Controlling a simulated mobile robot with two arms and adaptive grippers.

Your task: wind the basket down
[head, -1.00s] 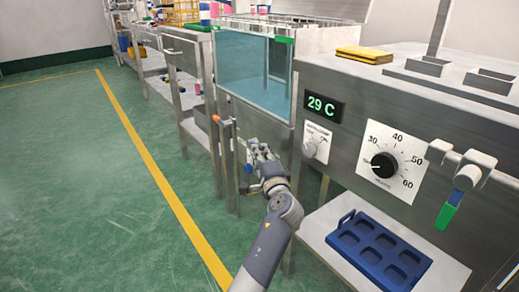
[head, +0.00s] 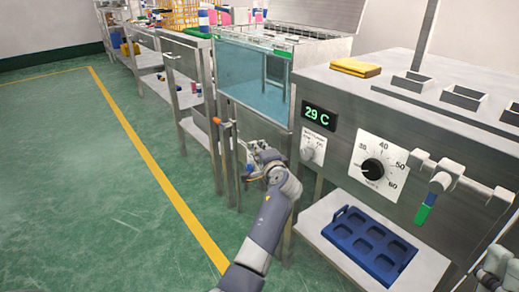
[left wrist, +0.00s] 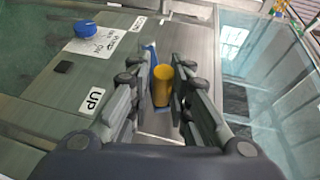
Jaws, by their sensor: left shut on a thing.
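My left gripper (head: 256,152) is at the front of the water bath, low beside the control cabinet. In the left wrist view its fingers (left wrist: 161,98) are closed around a yellow cylindrical handle (left wrist: 162,84). A blue piece (left wrist: 152,58) shows just behind the handle. An "UP" label (left wrist: 95,100) is on the metal panel left of the fingers. The bath (head: 253,75) has blue-tinted clear walls, and metal racks (head: 268,37) show at its top; I cannot tell which part is the basket. A grey part of my right arm (head: 495,265) shows at the lower right edge.
The control cabinet carries a "29 C" display (head: 320,115), a black dial (head: 373,171) and a green-tipped lever (head: 423,212). A blue tray (head: 370,245) lies on the shelf below. An orange-tipped part (head: 217,120) stands left of my gripper. The green floor at left is clear.

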